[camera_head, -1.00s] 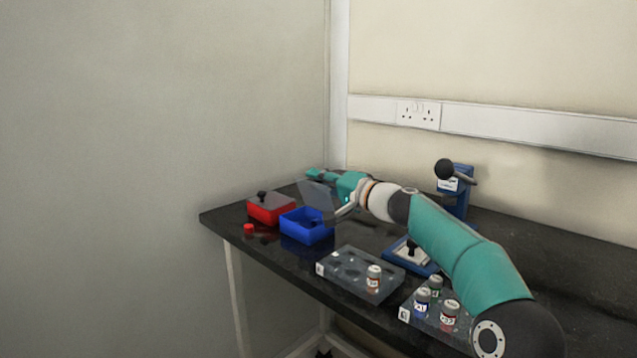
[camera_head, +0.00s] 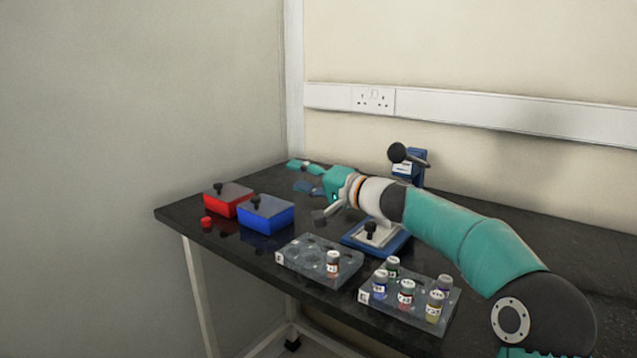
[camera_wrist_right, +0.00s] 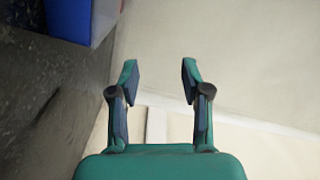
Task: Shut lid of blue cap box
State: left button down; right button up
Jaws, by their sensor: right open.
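The blue cap box (camera_head: 268,222) stands on the black bench. Its grey lid (camera_head: 272,205) with a black knob lies flat over the top, shut as far as the head view shows. Part of the box (camera_wrist_right: 72,18) also shows at the upper left of the right wrist view. My right gripper (camera_head: 300,176) is behind and to the right of the box, apart from it. In the right wrist view its two fingers (camera_wrist_right: 160,80) are spread with nothing between them. My left gripper is not in view.
A red box (camera_head: 228,206) with a knobbed lid stands left of the blue one, with a red cap (camera_head: 206,222) before it. A rack (camera_head: 308,262) holds one vial; another rack (camera_head: 420,308) holds several. A blue-based device (camera_head: 376,240) stands behind them.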

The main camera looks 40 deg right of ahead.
jog(key=shift+v, duration=2.35)
jog(key=shift+a, duration=0.1)
